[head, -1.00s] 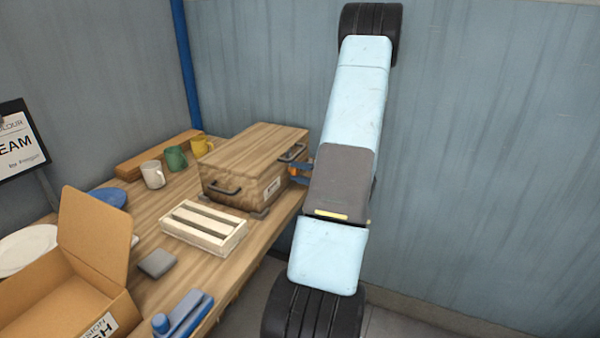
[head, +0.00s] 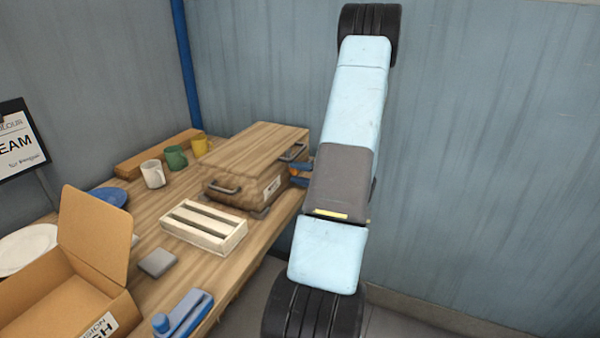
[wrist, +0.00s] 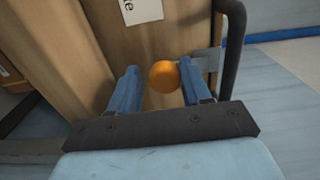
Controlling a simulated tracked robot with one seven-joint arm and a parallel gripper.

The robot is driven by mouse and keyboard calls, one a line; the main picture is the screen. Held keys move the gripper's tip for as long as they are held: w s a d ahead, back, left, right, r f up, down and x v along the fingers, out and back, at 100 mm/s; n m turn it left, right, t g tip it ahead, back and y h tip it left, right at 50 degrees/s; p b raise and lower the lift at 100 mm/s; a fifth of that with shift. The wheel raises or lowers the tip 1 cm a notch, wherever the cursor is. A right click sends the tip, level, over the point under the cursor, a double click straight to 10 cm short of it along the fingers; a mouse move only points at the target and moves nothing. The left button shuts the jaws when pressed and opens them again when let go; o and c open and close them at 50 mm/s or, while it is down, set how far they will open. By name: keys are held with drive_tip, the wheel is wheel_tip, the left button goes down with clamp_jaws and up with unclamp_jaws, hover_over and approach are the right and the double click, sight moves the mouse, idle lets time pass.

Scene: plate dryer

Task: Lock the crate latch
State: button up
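The wooden crate (head: 233,154) stands closed on the table, with black handles and a white label. Its latch shows as an orange ball knob (wrist: 164,76) on a grey metal piece (wrist: 208,60) beside a black handle in the wrist view. My gripper (wrist: 160,88) is open at the crate's side, with one blue finger on each side of the knob. The knob sits close to the right finger, and a gap shows on its left. Contact cannot be told. In the head view my arm partly hides my gripper (head: 299,173).
A slatted white box (head: 205,226), a grey block (head: 157,263) and a blue tool (head: 185,314) lie in front of the crate. Several mugs (head: 153,174) stand behind left. An open cardboard box (head: 95,240) is at the left. The wall (head: 480,150) is behind my arm.

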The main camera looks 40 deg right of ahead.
drive_tip(key=o, duration=0.3)
drive_tip(key=shift+r, duration=0.1)
drive_tip(key=v, duration=1.3)
drive_tip(key=shift+s+d, duration=0.15)
drive_tip(key=shift+s, duration=0.15)
drive_tip(key=w+a+r+n+g+y, duration=0.2)
drive_tip(key=w+a+r+n+g, duration=0.3)
drive_tip(key=a, duration=0.8)
drive_tip(key=a+r+n+g+y, duration=0.25)
drive_tip(key=a+r+g, duration=0.55)
drive_tip(key=a, duration=0.4)
drive_tip(key=s+a+r+n+t+h, duration=0.1)
drive_tip(key=s+a+r+n+h, duration=0.2)
drive_tip(key=s+a+r+h, duration=0.2)
drive_tip(key=s+a+r+n+t+h, duration=0.1)
drive_tip(key=s+a+r+n+h, duration=0.2)
drive_tip(key=a, duration=0.6)
wheel_tip(320, 180, up, 4)
drive_tip(key=s+h, duration=0.2)
drive_tip(key=h, duration=0.1)
drive_tip(key=shift+s+a+f, duration=0.25)
drive_tip(key=shift+s+a, duration=0.05)
